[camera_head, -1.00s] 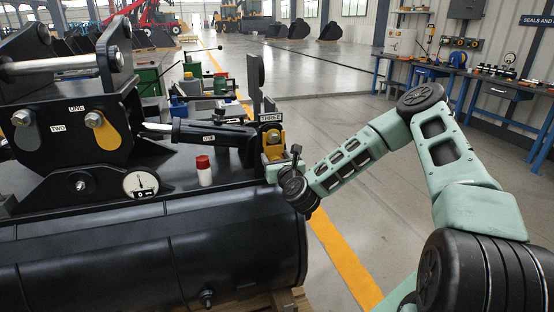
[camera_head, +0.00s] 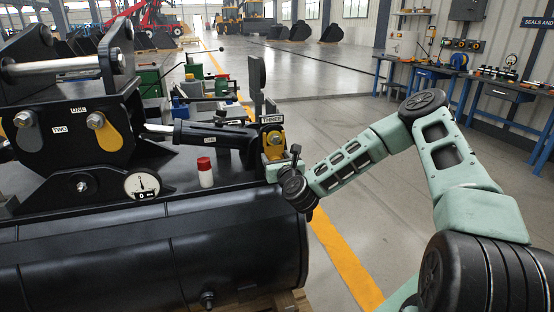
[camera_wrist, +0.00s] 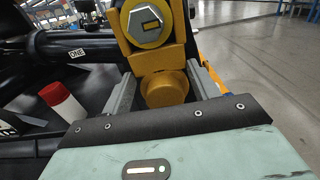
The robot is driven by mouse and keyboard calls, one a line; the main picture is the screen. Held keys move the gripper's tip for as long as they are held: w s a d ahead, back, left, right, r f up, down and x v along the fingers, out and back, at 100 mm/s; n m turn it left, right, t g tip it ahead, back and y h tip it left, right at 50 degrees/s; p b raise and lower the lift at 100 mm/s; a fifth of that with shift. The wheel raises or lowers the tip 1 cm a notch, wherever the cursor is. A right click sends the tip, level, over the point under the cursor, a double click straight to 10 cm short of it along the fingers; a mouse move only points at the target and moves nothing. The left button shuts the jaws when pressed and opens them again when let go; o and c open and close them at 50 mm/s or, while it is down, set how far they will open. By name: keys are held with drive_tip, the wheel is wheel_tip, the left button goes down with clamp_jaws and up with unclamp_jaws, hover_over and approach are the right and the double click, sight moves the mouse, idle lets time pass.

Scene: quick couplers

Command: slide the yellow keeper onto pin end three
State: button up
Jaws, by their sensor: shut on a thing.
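The yellow keeper (camera_wrist: 158,62) is held between the two grey fingers of my gripper (camera_wrist: 162,88), which grip its rounded lower part. In the wrist view its upper part surrounds or sits against a silver hex pin end (camera_wrist: 146,26); I cannot tell how deep the pin sits in it. In the head view the keeper (camera_head: 273,146) is upright just below the label THREE (camera_head: 271,119), at the right end of the black cylinder. My gripper's fingers are largely hidden there behind the wrist.
A white bottle with a red cap (camera_head: 205,172) stands left of my gripper. A round gauge (camera_head: 142,185) is on the black coupler further left. Pin ends with grey and yellow keepers carry labels TWO and ONE. Open floor lies to the right.

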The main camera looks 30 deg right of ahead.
drive_tip(key=shift+w, duration=0.1)
drive_tip(key=o, duration=0.9)
drive_tip(key=shift+o, duration=0.2)
drive_tip(key=p+v, duration=0.4)
drive_tip(key=v, duration=1.3)
drive_tip(key=shift+r, duration=0.1)
